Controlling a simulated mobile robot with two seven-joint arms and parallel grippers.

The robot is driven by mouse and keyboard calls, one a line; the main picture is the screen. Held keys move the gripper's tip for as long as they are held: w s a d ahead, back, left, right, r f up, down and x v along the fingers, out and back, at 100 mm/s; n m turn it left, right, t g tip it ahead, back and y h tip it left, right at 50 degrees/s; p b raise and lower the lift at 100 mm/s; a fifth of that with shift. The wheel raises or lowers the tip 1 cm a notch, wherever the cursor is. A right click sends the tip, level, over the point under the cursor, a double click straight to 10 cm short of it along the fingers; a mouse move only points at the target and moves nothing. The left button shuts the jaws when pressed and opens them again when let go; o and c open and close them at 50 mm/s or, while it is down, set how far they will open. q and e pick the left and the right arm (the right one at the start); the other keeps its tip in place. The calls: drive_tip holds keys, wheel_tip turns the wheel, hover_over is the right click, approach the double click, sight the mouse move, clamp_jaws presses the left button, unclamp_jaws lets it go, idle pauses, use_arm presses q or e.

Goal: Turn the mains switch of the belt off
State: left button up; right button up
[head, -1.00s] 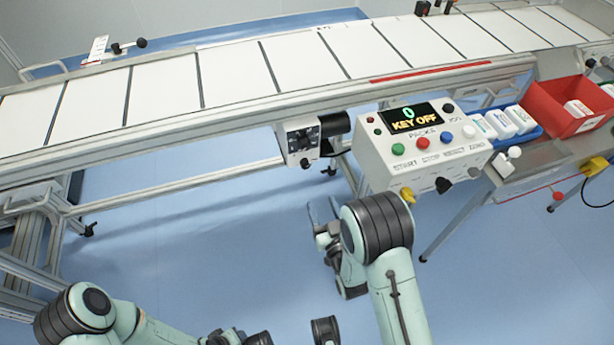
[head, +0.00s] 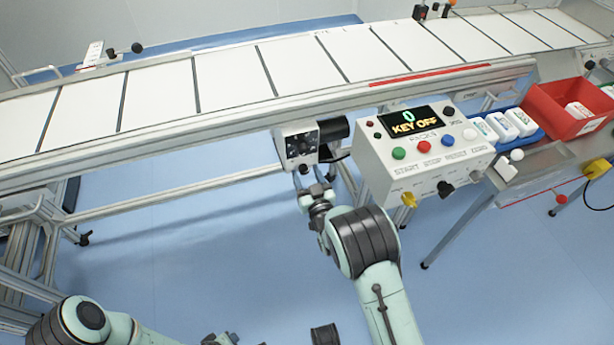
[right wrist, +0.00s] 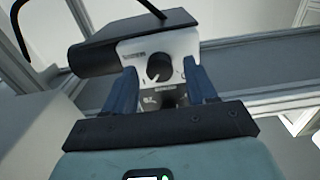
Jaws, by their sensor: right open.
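The belt's drive box (head: 298,146) hangs under the conveyor's near rail, left of the control panel.
The control panel (head: 425,158) reads "0 KEY OFF" and has several coloured buttons, plus yellow and black knobs on its front. A red crate (head: 558,112) and a blue tray (head: 538,135) with white packs stand right of it. The floor below is clear.

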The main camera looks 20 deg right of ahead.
clamp_jaws()
drive_tip(key=n, duration=0.4)
drive_tip(key=shift+n+p, duration=0.3)
drive_tip(key=shift+n, duration=0.1)
drive_tip(key=n, duration=0.4)
drive_tip(key=shift+a+n+p, duration=0.1)
drive_tip(key=shift+n+p, duration=0.2)
drive_tip(key=shift+p, duration=0.05)
drive_tip(key=n, duration=0.4)
drive_tip(key=shift+f+p, duration=0.1)
drive_tip(key=shift+p, duration=0.3)
use_arm(q)
drive_tip(key=shift+g+h, duration=0.4)
drive_tip(key=shift+g, duration=0.3)
drive_tip(key=shift+s+d+r+p, duration=0.1)
drive_tip(key=shift+s+d+r, duration=0.35)
drive_tip(key=shift+s, duration=0.3)
drive_tip(key=shift+s+d+r+p, duration=0.15)
drive_tip(key=shift+s+d+r, duration=0.15)
drive_tip(key=shift+s+r, duration=0.35)
drive_tip(key=shift+s+d+r+p, duration=0.1)
drive_tip(key=shift+s+d+r, duration=0.3)
drive_tip(key=shift+s, duration=0.4)
use_arm(e)
drive_tip(key=shift+n, duration=2.3)
